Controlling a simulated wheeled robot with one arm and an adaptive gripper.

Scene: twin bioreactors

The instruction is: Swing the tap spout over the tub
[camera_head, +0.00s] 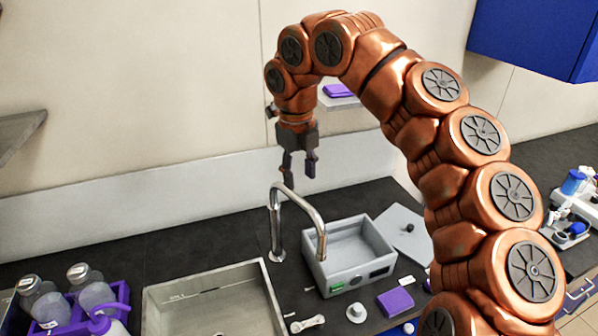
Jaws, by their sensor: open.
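The chrome tap (276,225) rises from the dark counter behind the sink. Its curved spout (305,208) arches to the right, and its outlet end shows in front of the left part of the grey open tub (381,240). I cannot tell from this view whether the outlet is over the tub's opening or just short of it. My gripper (299,179) points down with its fingers apart, above and slightly behind the top of the spout in the picture. It holds nothing, and no clear contact with the tap shows.
A sink (151,314) lies at the front left. A grey lid (404,240) lies right of the tub. A purple block (395,302), a white knob-like piece (356,312) and a white lever piece (308,323) lie in front. A purple bottle rack (122,291) stands at left.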

